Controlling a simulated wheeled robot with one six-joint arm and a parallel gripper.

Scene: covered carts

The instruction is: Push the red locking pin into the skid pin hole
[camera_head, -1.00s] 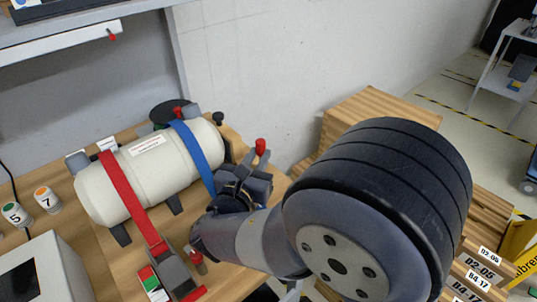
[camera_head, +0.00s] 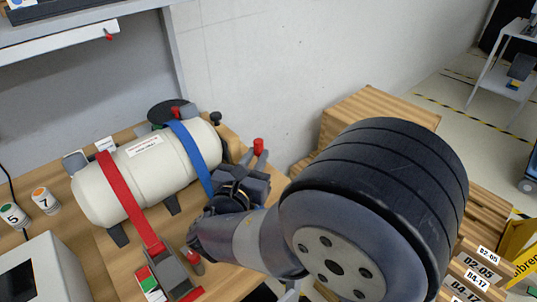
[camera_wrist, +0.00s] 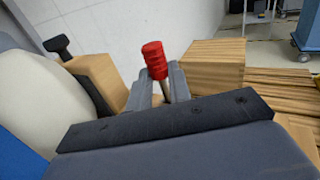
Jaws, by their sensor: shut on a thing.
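The red locking pin (camera_head: 258,146) stands upright, red head up, between the fingers of my gripper (camera_head: 261,160). In the wrist view the pin's red ribbed head (camera_wrist: 153,60) sticks up above the fingertips (camera_wrist: 163,80), with a bit of its metal shaft showing. My gripper is shut on the pin. It is at the right end of the cream tank (camera_head: 150,170), apart from it. The tank lies on dark feet under a red strap (camera_head: 125,200) and a blue strap (camera_head: 196,158). The skid pin hole cannot be made out.
A dark knob (camera_head: 215,118) stands beside the tank's right end. Numbered canisters (camera_head: 46,201) stand at the left. Wooden crates (camera_head: 375,105) and a pale wall lie beyond my arm.

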